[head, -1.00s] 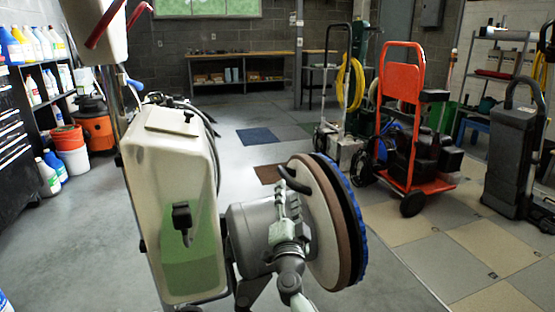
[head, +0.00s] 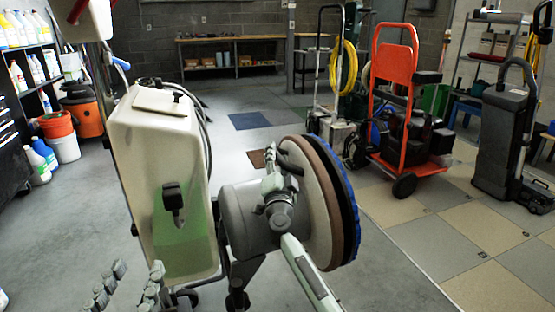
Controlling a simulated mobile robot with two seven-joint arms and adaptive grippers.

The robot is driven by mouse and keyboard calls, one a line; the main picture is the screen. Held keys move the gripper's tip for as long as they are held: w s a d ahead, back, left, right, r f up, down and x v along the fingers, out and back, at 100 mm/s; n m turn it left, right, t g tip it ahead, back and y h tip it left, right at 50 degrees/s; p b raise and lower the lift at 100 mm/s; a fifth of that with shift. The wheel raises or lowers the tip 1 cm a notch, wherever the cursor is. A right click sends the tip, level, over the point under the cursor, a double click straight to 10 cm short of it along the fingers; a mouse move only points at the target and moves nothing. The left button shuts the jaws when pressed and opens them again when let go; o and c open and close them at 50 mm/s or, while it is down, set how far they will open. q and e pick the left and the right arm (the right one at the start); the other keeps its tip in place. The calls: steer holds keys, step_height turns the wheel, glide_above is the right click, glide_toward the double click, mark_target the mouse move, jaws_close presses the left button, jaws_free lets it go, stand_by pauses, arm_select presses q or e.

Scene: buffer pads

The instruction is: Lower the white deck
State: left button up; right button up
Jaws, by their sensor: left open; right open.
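The white deck (head: 318,205) is a round disc tipped up on its edge, with its face turned to the right. A brown layer, a black layer and a blue-edged pad (head: 350,195) lie against its far side. A grey motor housing (head: 243,215) is behind it on the left. A short dark handle (head: 291,167) sticks out at the deck's near upper rim. My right gripper (head: 276,165) is open beside that handle; whether it touches it is unclear. My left gripper (head: 130,283) is open and empty at the bottom left, below the machine's green-tinted tank (head: 165,200).
An orange hand truck (head: 400,110) and a black upright machine (head: 503,140) stand to the right. Shelves of bottles (head: 30,70) and buckets (head: 62,135) are at the left. A workbench (head: 230,60) is at the back.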

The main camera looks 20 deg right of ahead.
jaws_close()
stand_by(0.5)
